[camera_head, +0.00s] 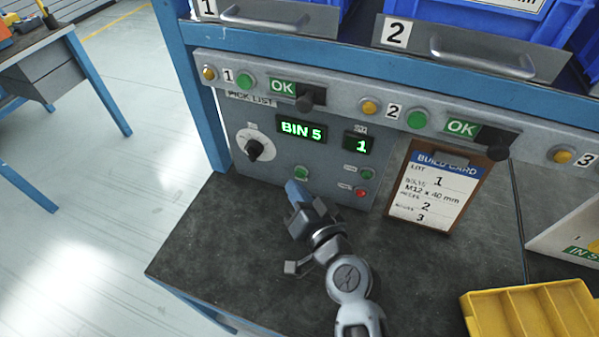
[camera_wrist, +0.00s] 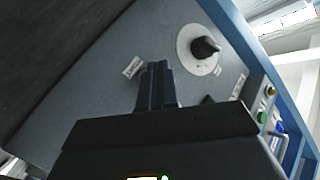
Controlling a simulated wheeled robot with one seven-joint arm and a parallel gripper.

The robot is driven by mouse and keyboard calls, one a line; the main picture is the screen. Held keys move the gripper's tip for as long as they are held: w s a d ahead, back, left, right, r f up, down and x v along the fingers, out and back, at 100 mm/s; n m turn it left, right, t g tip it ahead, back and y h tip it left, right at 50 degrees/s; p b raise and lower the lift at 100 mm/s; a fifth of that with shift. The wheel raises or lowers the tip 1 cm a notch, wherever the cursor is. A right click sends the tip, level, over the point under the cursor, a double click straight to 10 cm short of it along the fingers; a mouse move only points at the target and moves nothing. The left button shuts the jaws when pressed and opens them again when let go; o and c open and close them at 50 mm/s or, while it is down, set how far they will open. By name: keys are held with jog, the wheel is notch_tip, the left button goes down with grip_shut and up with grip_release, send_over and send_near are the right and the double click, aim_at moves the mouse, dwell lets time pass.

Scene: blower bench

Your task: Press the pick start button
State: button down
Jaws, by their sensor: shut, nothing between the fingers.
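The grey pick list panel (camera_head: 215,117) stands upright at the back of the bench. A green button (camera_head: 301,173) sits low in its middle, and I take it for the pick start button; its label is too small to read. My gripper (camera_head: 294,188) is shut and empty, its bluish fingertips just below and in front of that button. I cannot tell whether they touch it. In the wrist view my dark fingers (camera_wrist: 157,82) point at the panel face (camera_wrist: 100,75) beside a small white label (camera_wrist: 133,67); the green button is hidden there.
The panel also has a black knob (camera_head: 254,149), a lit "BIN 5" display (camera_head: 302,129), a small green button (camera_head: 367,174) and a red button (camera_head: 361,192). A build card (camera_head: 432,190) stands at right. A yellow tray (camera_head: 482,312) is at front right.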

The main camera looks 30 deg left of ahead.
jog(key=shift+s, duration=0.1)
jog(key=shift+s+d+p, duration=0.15)
jog(key=shift+s+d, duration=0.05)
jog(key=shift+s, duration=0.6)
jog(key=shift+s+d+p, duration=0.2)
jog(key=shift+s, duration=0.6)
jog(key=shift+s+d+p, duration=0.15)
jog(key=shift+s+d, duration=0.05)
jog(key=shift+s, duration=0.6)
